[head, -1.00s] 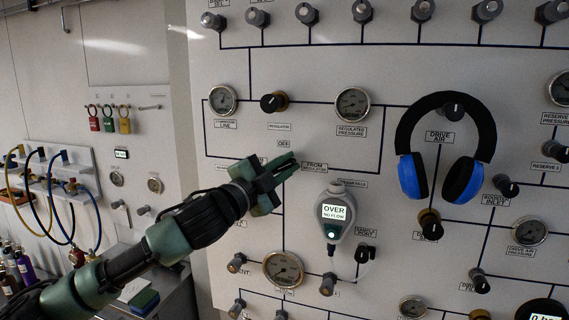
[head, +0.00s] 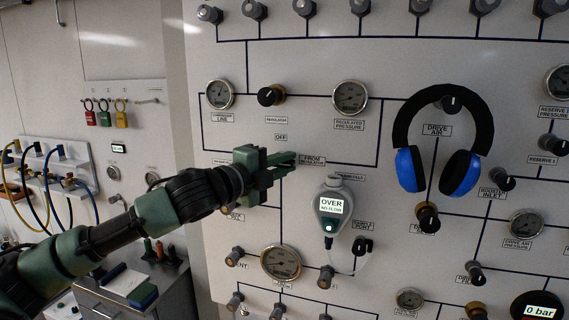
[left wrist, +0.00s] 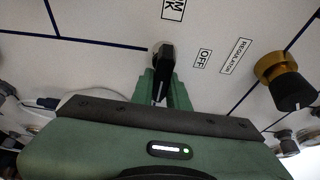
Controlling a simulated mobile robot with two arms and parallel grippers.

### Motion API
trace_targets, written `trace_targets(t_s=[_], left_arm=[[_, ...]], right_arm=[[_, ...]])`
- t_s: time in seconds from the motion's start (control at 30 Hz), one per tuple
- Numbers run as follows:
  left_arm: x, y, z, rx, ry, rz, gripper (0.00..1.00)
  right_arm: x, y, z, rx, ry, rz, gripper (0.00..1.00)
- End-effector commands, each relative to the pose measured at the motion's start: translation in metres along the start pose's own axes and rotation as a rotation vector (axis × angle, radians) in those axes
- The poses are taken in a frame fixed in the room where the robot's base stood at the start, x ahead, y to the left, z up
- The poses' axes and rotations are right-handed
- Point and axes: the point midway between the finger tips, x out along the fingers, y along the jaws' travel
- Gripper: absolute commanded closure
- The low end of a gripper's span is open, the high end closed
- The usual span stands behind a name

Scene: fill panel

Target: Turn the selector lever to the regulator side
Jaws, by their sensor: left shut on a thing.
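The selector lever (left wrist: 164,68) is a black handle on the white panel. In the left wrist view it sits between my left gripper's (left wrist: 162,88) green fingers, which are shut on it. In the head view my left gripper (head: 278,162) is against the panel and hides the lever. The OFF label also shows beside the lever in the left wrist view (left wrist: 203,58). My right gripper is not in view.
The black regulator knob (head: 270,95) with a brass collar is above the gripper. A grey meter (head: 331,208) reading OVER hangs below right. Blue and black headphones (head: 408,168) hang farther right. Gauges (head: 281,262) and knobs crowd the panel.

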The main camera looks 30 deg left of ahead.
Motion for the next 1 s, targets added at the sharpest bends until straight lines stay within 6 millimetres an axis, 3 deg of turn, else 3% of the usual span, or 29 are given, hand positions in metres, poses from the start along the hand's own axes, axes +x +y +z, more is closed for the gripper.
trace_targets(t_s=[0.33, 0.37, 0.4, 0.43, 0.77, 1.0], left_arm=[[0.000, 0.001, 0.000, 0.005, 0.000, 0.001, 1.00], [0.000, 0.001, 0.000, 0.005, 0.000, 0.001, 0.76], [0.000, 0.001, 0.000, 0.005, 0.000, 0.001, 0.65], [0.000, 0.001, 0.000, 0.005, 0.000, 0.001, 0.63], [-0.002, 0.001, 0.000, 0.004, 0.000, 0.001, 0.63], [-0.030, 0.006, 0.000, 0.009, -0.002, 0.002, 0.63]], right_arm=[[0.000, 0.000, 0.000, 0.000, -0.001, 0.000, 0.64], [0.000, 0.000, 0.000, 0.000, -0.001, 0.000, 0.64], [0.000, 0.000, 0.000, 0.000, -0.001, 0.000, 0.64], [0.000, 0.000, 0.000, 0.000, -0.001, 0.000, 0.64], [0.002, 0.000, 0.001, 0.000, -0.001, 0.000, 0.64], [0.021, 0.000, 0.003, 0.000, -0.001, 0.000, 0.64]])
